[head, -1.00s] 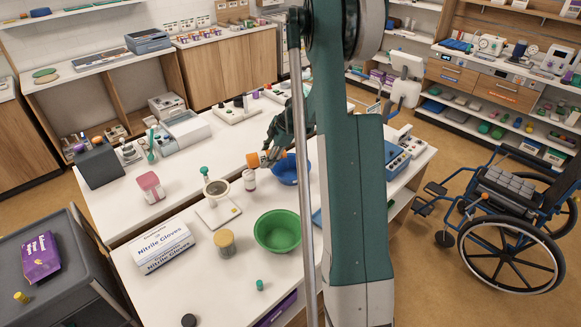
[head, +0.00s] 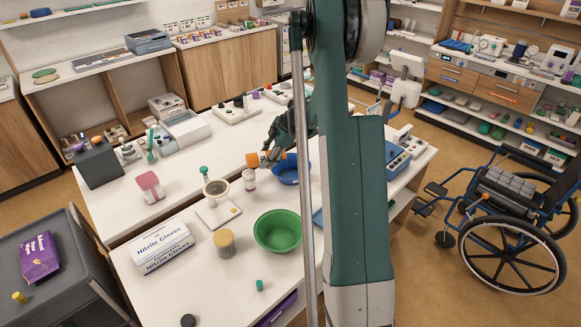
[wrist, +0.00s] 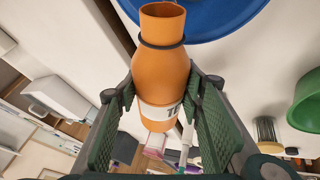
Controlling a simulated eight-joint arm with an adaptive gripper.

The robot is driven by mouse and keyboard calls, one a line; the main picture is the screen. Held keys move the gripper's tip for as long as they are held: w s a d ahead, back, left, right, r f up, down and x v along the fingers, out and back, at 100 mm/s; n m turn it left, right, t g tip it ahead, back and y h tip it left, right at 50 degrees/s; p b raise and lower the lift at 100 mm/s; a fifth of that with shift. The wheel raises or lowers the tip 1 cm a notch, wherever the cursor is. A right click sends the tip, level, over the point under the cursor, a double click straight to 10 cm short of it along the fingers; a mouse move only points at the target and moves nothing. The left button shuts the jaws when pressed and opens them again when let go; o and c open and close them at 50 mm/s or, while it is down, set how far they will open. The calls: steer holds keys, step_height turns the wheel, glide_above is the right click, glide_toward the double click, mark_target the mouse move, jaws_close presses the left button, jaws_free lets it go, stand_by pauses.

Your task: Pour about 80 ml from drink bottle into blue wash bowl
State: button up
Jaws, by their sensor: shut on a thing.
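The drink bottle (head: 252,160) is orange with a white band. My gripper (head: 268,157) is shut on it and holds it raised above the table, tilted far over. In the wrist view the bottle (wrist: 164,72) sits between both finger pads, and its open mouth points toward the blue wash bowl (wrist: 205,22). In the head view the blue wash bowl (head: 288,176) stands on the table just right of the bottle, partly hidden by my arm. I see no stream of liquid, and the bowl's contents cannot be made out.
A small white bottle (head: 249,181) stands below the held bottle. A green bowl (head: 278,238), a ribbed tan jar (head: 224,243) and a white stand with a cup (head: 219,211) are nearby. Glove boxes (head: 161,249) lie at the front left. A blue-fronted device (head: 398,158) is right of my arm.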

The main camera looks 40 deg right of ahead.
mark_target(261, 153)
steer(key=shift+f+y+b, duration=0.3)
steer(key=shift+f+b, duration=0.1)
steer(key=shift+b, duration=0.2)
stand_by(0.9)
steer(key=r+p, duration=0.1)
steer(key=r+h+p, duration=0.1)
steer(key=shift+w+a+p, duration=0.15)
steer(key=shift+a+p, duration=0.15)
steer(key=shift+p, duration=0.1)
steer(key=r+g+h+p, duration=0.1)
steer(key=p, duration=0.1)
steer(key=shift+r+h+p, duration=0.3)
steer(key=shift+r+h, duration=0.05)
steer(key=shift+h, duration=0.05)
steer(key=shift+f, duration=0.3)
steer(key=shift+a, duration=0.1)
steer(key=shift+w+a+r+n+g+h+p, duration=0.15)
steer(key=shift+w+a+n+g+h+p, duration=0.15)
steer(key=shift+a+h+p, duration=0.35)
stand_by(1.4)
steer(key=shift+d+h, duration=0.1)
steer(key=shift+h, duration=0.15)
